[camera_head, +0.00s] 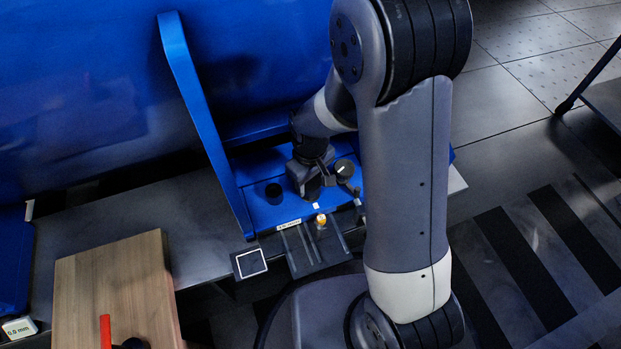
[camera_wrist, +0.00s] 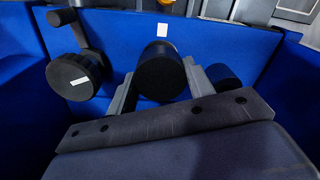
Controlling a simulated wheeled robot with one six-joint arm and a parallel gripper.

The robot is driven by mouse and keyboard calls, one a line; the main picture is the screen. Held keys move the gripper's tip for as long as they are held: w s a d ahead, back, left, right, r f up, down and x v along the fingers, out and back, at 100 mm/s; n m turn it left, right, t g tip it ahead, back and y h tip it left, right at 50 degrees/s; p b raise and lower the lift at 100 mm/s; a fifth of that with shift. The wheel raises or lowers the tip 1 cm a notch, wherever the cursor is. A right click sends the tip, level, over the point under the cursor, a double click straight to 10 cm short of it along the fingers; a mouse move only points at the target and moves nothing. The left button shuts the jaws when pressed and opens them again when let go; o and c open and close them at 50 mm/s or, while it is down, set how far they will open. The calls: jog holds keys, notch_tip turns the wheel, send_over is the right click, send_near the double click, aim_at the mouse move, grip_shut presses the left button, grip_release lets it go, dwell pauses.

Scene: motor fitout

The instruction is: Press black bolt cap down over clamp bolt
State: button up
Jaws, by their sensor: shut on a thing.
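My gripper (camera_wrist: 160,76) is shut on a black round cap (camera_wrist: 162,66), with one finger on each side of it. In the head view my gripper (camera_head: 313,184) points down at the blue motor foot (camera_head: 256,212), between a black cylinder and a knob. No clamp bolt shows under the held cap; the cap and fingers hide what lies beneath. I cannot tell whether the cap touches the foot. A second black cylinder (camera_head: 274,193) stands on the foot; it also shows right of the fingers in the wrist view (camera_wrist: 222,74).
A black knob with a white mark (camera_head: 344,169) stands close beside my gripper. A blue rib (camera_head: 205,115) rises to the left. A slotted dark holder (camera_head: 318,249) with an orange-topped piece (camera_head: 321,220) sits in front. A wooden board (camera_head: 115,285) lies front left.

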aim_at(311, 182)
jog(key=shift+f+b, duration=0.8)
jog(key=shift+f, duration=0.4)
jog(key=o, duration=1)
notch_tip(311, 182, up, 11)
jog(key=p, duration=0.5)
jog(key=shift+f, duration=0.1)
jog(key=shift+f+b, duration=2.05)
jog(key=shift+f, duration=2.75)
